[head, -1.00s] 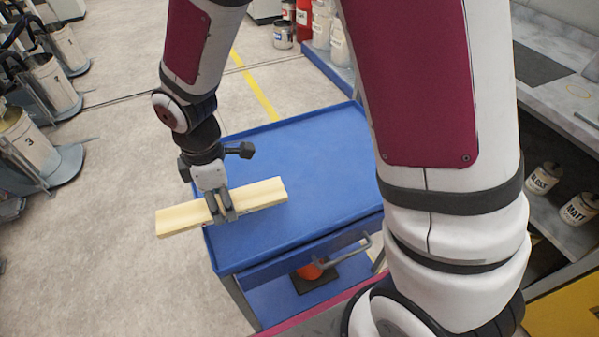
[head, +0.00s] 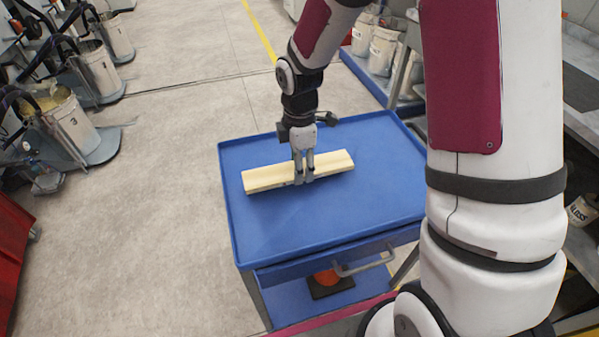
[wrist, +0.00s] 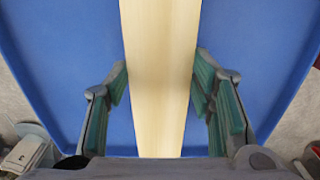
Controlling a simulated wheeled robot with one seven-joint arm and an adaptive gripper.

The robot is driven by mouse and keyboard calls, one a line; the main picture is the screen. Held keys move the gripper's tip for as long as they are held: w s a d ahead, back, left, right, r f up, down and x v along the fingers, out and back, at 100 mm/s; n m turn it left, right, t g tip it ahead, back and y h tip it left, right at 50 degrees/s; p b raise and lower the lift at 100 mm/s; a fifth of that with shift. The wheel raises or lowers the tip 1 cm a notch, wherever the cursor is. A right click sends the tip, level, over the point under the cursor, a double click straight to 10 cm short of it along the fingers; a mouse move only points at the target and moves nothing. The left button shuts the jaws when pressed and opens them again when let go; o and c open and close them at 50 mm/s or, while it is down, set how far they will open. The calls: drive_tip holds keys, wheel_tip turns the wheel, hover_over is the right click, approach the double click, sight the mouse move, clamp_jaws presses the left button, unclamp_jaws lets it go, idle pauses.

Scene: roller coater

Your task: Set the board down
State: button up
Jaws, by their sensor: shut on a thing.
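The board (head: 262,178) is a pale, straight wooden piece lying level across my gripper. My gripper (head: 304,178) points down and is shut on the board near its middle. In the wrist view, the board (wrist: 160,70) runs up the picture between the two fingers of my gripper (wrist: 162,95). The blue cart top (head: 290,228) is under the board, and the whole board shows over it, within its raised rim. I cannot tell whether the board touches the cart top or is slightly above it.
The cart top is otherwise bare. An orange object (head: 327,277) sits on the cart's lower shelf. A cart handle (head: 362,262) sticks out at the front. Buckets on stands, one of them a white bucket (head: 68,122), line the left. A grey counter is at the right.

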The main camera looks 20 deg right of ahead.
drive_tip(key=shift+f, duration=1.75)
drive_tip(key=shift+f, duration=0.15)
drive_tip(key=o, duration=1.2)
drive_tip(key=shift+o, duration=0.2)
drive_tip(key=s+d+r+m, duration=0.1)
drive_tip(key=s+r+m, duration=0.1)
drive_tip(key=r, duration=0.8)
drive_tip(key=s+d+r+m, duration=0.1)
drive_tip(key=s+r+m, duration=0.15)
drive_tip(key=r, duration=0.65)
drive_tip(key=s+d+r+m+t, duration=0.1)
drive_tip(key=s+r+m, duration=0.3)
drive_tip(key=s, duration=0.6)
drive_tip(key=s+d+r+m+t, duration=0.1)
drive_tip(key=s+r+m+t, duration=0.1)
drive_tip(key=s+r+m, duration=0.3)
drive_tip(key=s+m+p, duration=0.1)
drive_tip(key=s+m, duration=0.3)
drive_tip(key=s, duration=0.2)
drive_tip(key=shift+s, duration=0.2)
